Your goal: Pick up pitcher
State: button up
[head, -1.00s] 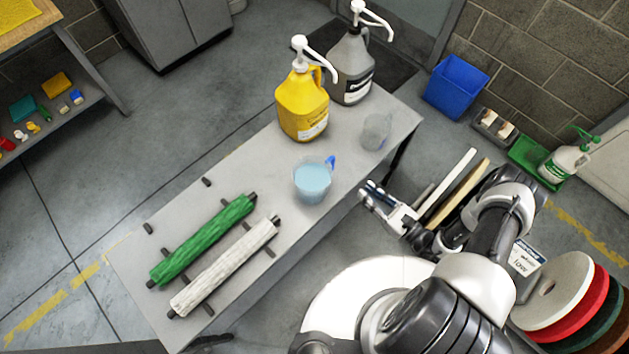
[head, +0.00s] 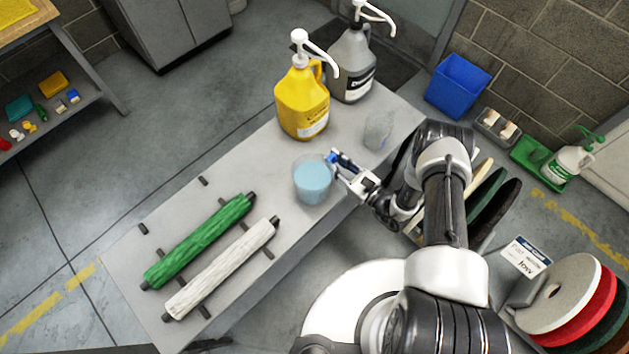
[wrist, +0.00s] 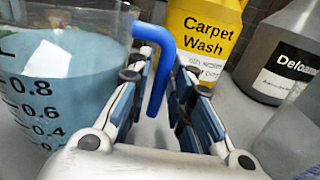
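The pitcher (head: 312,182) is a clear measuring jug with pale blue liquid and a blue handle. It stands upright on the grey table in the head view and fills the left of the wrist view (wrist: 62,85). My gripper (head: 338,160) is at the pitcher's handle side. In the wrist view the blue handle (wrist: 163,62) hangs between the two fingers of my gripper (wrist: 165,85). The fingers are apart, with a visible gap around the handle. The left finger is close to the pitcher's wall; I cannot tell whether it touches.
A yellow carpet wash jug (head: 302,103) and a grey defoamer jug (head: 352,68) stand behind the pitcher. An empty clear jug (head: 379,130) is close to the right. Green (head: 200,240) and white (head: 222,268) rollers lie at the front left of the table (head: 135,262).

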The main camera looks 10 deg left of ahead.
jog(key=shift+w+a, duration=0.2)
jog(key=shift+c, duration=0.4)
grip_shut()
dwell(0.7)
